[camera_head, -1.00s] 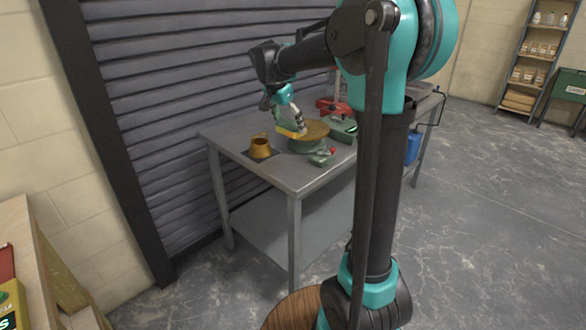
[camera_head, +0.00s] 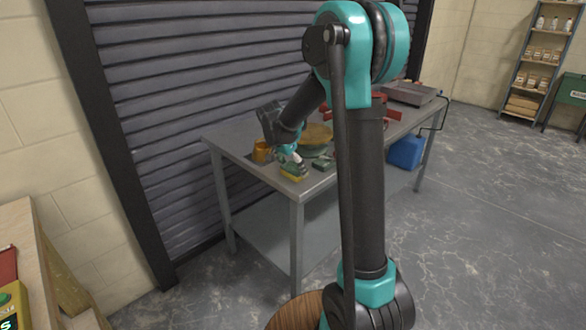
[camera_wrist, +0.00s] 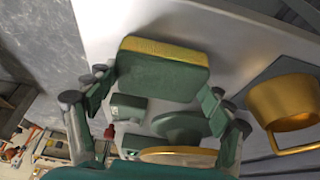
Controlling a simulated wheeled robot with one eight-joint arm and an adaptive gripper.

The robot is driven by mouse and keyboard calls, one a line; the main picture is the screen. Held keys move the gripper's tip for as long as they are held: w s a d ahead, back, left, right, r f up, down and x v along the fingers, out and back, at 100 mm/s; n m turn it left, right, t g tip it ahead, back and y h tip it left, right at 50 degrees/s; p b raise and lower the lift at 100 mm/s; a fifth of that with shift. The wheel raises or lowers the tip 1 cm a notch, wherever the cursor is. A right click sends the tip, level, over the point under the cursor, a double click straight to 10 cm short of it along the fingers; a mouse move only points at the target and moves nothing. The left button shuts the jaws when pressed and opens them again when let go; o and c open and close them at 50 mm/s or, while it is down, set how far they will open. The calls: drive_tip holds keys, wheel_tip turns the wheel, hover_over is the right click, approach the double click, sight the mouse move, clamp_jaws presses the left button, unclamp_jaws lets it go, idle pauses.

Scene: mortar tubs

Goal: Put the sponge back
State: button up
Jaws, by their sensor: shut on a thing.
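The sponge (camera_wrist: 160,78), a green block with a yellow layer on one face, is between the fingers of my gripper (camera_wrist: 158,95) in the wrist view. My gripper is shut on it. In the head view my gripper (camera_head: 290,162) points down over the near left part of the grey metal table (camera_head: 245,170), with the yellow of the sponge (camera_head: 292,177) showing below the fingers. The sponge is near the table's front edge. I cannot tell whether it touches the table top.
A brass mug (camera_head: 260,153) stands left of my gripper and shows at right in the wrist view (camera_wrist: 285,105). A round tan-topped turntable (camera_head: 318,137) is behind my gripper, with a small green object (camera_head: 324,166) near it. Bare table lies along the left edge.

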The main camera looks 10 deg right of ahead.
drive_tip(key=shift+f, duration=0.2)
drive_tip(key=o, duration=1.1)
drive_tip(key=v, duration=1.1)
drive_tip(key=s+d+f+n+y, duration=0.1)
drive_tip(key=s+d+f+n, duration=0.1)
drive_tip(key=s+f, duration=0.3)
drive_tip(key=s+d+f+n+t+y, duration=0.1)
drive_tip(key=s+d+f+n, duration=0.2)
drive_tip(key=s, duration=1)
drive_tip(key=s+d+f+n+y, duration=0.1)
drive_tip(key=s+d+f+n, duration=0.2)
drive_tip(key=s+f+n, duration=0.2)
drive_tip(key=s+f, duration=0.3)
drive_tip(key=s, duration=0.1)
drive_tip(key=shift+s+n+y, duration=0.3)
drive_tip(key=shift+n+y, duration=0.1)
